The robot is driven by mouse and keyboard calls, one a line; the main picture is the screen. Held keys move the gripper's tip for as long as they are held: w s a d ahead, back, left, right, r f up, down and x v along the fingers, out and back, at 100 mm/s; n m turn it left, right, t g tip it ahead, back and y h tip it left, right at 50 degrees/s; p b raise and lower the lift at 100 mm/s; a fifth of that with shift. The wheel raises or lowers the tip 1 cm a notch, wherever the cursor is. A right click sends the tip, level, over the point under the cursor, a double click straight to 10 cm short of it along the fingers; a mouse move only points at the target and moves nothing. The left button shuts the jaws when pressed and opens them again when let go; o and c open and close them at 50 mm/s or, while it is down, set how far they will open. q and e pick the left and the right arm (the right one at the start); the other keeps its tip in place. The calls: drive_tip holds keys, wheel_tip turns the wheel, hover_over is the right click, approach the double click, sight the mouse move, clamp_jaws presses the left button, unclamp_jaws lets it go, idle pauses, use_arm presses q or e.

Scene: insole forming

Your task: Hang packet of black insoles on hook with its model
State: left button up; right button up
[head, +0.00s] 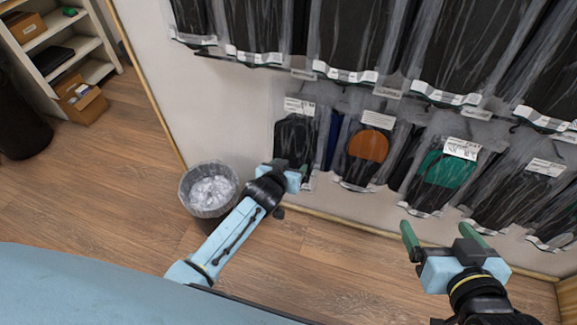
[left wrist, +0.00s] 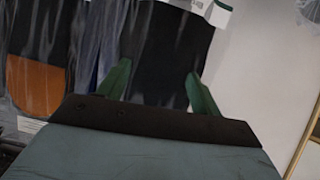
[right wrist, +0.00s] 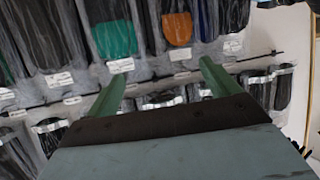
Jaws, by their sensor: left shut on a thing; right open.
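A clear packet of black insoles (head: 294,133) with a white label at its top is at the left end of the lower wall row. My left gripper (head: 296,172) is shut on its lower part. In the left wrist view the black packet (left wrist: 163,55) lies between the two green fingers. Whether its top is on a hook cannot be made out. My right gripper (head: 438,231) is open and empty, below the lower row and apart from it; in the right wrist view its green fingers have nothing between them.
To the right hang packets with an orange insole (head: 368,146), a green insole (head: 448,170) and more black ones. An upper row of packets (head: 345,35) hangs above. A bin (head: 209,190) stands left of my left gripper. The floor (head: 110,190) is clear.

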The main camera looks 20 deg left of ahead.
use_arm(q)
drive_tip(key=shift+f, duration=0.1)
drive_tip(key=o, duration=1.1)
drive_tip(key=p+v, duration=0.2)
drive_tip(key=v, duration=0.1)
use_arm(e)
drive_tip(key=s+d+f+g+h+p, duration=0.1)
drive_tip(key=s+d+f+g+h, duration=0.3)
drive_tip(key=s+f+g, duration=0.55)
use_arm(q)
drive_tip(key=p+v, duration=0.4)
drive_tip(key=v, duration=0.6)
drive_tip(key=shift+s, duration=0.15)
use_arm(e)
drive_tip(key=d+f, duration=0.3)
drive_tip(key=f, duration=0.4)
drive_tip(key=shift+s+d+y, duration=0.35)
drive_tip(key=shift+y, duration=0.05)
